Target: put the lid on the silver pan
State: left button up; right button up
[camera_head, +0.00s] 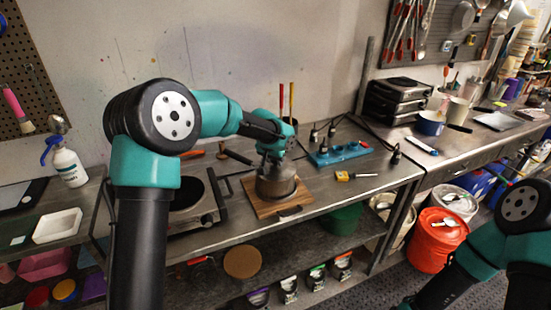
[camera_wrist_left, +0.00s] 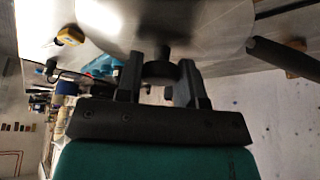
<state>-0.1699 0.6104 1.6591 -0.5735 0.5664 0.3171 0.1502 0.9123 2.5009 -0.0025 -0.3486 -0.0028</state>
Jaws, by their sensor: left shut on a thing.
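The silver pan (camera_head: 276,188) stands on a wooden board (camera_head: 290,211) on the metal bench, its dark handle (camera_head: 238,157) pointing to the back left. My left gripper (camera_head: 271,150) is directly over the pan and shut on the dark knob (camera_wrist_left: 162,71) of the lid. The grey lid (camera_wrist_left: 125,25) spreads out beyond my fingers (camera_wrist_left: 163,84) in the left wrist view. The lid is at the pan's top; I cannot tell whether it fully touches the rim. My right arm shows at the lower right, but its gripper is out of view.
A hot plate (camera_head: 190,200) stands left of the board. A yellow-handled tool (camera_head: 355,176) and a teal rack (camera_head: 340,153) lie to the right. Two upright handles, red and yellow, stand behind the pan. The bench's front right is clear.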

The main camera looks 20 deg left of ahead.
pick_arm(q)
jog(key=shift+f, duration=0.1)
dwell(0.3)
jog(key=o, duration=1.1)
jog(key=v, duration=1.7)
jog(key=shift+s+a, duration=0.1)
jog(key=shift+s, duration=0.1)
